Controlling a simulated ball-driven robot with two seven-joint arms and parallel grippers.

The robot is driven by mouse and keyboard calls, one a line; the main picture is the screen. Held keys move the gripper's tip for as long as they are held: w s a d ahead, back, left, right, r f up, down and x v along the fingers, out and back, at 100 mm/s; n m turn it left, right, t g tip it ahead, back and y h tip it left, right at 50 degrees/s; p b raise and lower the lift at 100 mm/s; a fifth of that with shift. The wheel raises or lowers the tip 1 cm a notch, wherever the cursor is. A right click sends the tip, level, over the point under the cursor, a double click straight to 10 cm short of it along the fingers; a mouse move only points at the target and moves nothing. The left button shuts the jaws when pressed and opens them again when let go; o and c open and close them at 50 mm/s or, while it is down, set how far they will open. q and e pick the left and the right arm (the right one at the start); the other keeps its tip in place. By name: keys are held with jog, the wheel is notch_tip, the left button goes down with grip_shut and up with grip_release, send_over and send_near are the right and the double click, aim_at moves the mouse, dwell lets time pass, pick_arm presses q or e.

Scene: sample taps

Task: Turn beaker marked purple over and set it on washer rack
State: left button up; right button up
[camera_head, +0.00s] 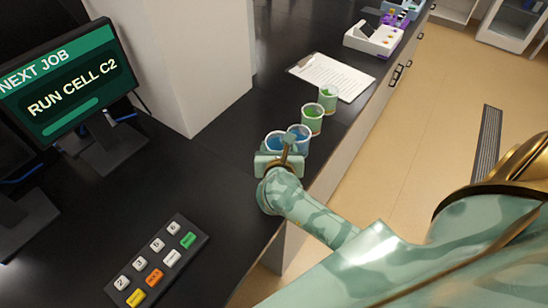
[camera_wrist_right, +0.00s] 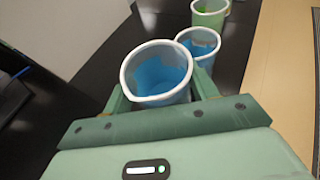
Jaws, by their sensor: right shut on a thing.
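My right gripper (camera_head: 280,163) is shut on the nearest beaker (camera_head: 274,142), a clear one with a pale rim and blue inside. In the right wrist view this beaker (camera_wrist_right: 157,74) sits upright between the jaws, mouth up. I cannot tell whether it touches the bench. A second blue beaker (camera_head: 301,133) stands just beyond it. Two green beakers (camera_head: 312,119) (camera_head: 328,96) continue the row. I see no purple mark on any beaker, and no washer rack that I can make out. My left gripper is not in view.
A clipboard with paper (camera_head: 335,75) lies beyond the row. A white device (camera_head: 374,39) and small purple rack (camera_head: 395,18) stand farther back. A monitor (camera_head: 62,85) and keypad (camera_head: 158,262) are at left. The dark bench between keypad and beakers is clear.

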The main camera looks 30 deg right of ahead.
jog(key=shift+w+f, duration=0.25)
jog(key=shift+f, duration=0.1)
jog(key=f, duration=0.1)
jog(key=w+f, duration=0.1)
jog(key=f, duration=0.1)
jog(key=shift+a+f+b, duration=0.2)
jog(key=shift+b, duration=0.15)
jog(key=shift+s+f, duration=0.1)
jog(key=shift+f, duration=0.1)
jog(key=shift+f, duration=0.2)
jog(key=o, duration=1)
jog(key=shift+r, duration=0.1)
jog(key=shift+o, duration=0.2)
jog(key=v, duration=1.6)
jog(key=shift+s+p, duration=0.3)
jog(key=shift+p, duration=0.05)
